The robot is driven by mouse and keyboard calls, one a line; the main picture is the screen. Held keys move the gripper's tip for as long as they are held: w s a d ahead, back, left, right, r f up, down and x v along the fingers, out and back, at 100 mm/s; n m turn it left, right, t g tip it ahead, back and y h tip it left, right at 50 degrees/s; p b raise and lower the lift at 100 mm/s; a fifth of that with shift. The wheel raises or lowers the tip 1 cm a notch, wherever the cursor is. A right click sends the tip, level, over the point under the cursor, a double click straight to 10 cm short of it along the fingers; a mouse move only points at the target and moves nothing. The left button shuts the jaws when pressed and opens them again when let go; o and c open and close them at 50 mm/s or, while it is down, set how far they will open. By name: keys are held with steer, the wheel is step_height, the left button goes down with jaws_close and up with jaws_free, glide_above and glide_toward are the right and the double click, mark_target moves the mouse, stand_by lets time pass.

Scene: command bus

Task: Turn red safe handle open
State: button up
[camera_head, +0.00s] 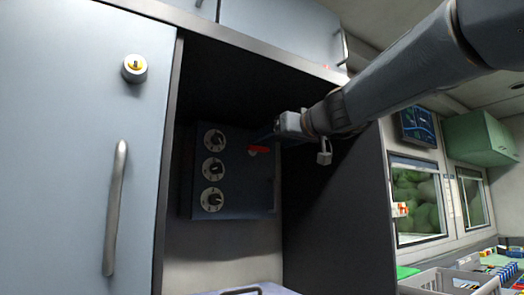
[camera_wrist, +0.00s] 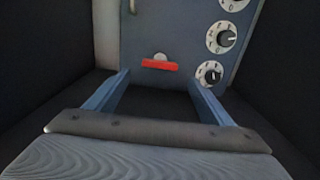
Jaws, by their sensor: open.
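The dark blue safe (camera_head: 233,180) stands inside an open cabinet recess. Its red handle (camera_head: 259,149) is at the upper right of the door in the head view. In the wrist view the red handle (camera_wrist: 160,65) looks like a short level bar under a pale round hub. My gripper (camera_wrist: 155,85) is open, with its two blue fingers apart and nothing between them. The handle lies ahead of the fingertips, near the middle of the gap. In the head view my gripper (camera_head: 262,135) comes from the right, close to the handle; its fingertips are hard to make out there.
Several round dials (camera_head: 213,169) sit on the safe's left side. The recess has a dark right wall (camera_head: 335,215) close to my arm. A pale blue cabinet door (camera_head: 85,150) with a long metal handle (camera_head: 116,205) is at left. A grey crate (camera_head: 450,282) stands lower right.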

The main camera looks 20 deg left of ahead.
mark_target(260, 147)
steer(key=p+x, duration=0.2)
steer(key=x, duration=0.5)
steer(key=shift+p, duration=0.4)
steer(key=shift+w, duration=0.1)
steer(key=c, duration=1)
steer(key=shift+f, duration=0.1)
steer(key=shift+c, duration=0.2)
